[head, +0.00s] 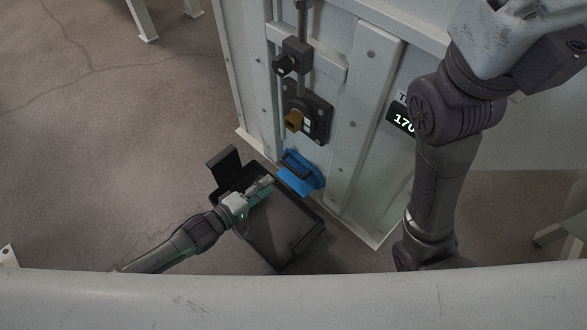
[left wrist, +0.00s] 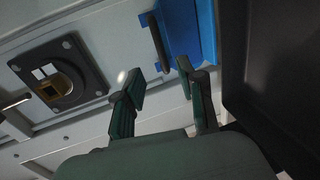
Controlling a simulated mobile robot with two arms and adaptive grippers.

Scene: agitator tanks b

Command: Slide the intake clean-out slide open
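The blue intake clean-out slide (head: 300,172) sits low on the pale tank wall, with a dark bar handle on it. In the left wrist view the blue slide (left wrist: 190,30) and its dark handle (left wrist: 158,42) show just beyond the fingertips. My left gripper (head: 268,184) is beside the slide in the head view, above a dark bin. In the left wrist view the left gripper (left wrist: 162,74) has its two green-padded fingers apart, with nothing between them; the handle lies ahead of the gap. My right arm is at the right, but its gripper is not visible.
The dark open bin (head: 285,232) stands on the floor below the slide, against the tank. Above the slide is a dark plate with a brass-coloured part (head: 294,121). A lit display (head: 402,118) is to the right.

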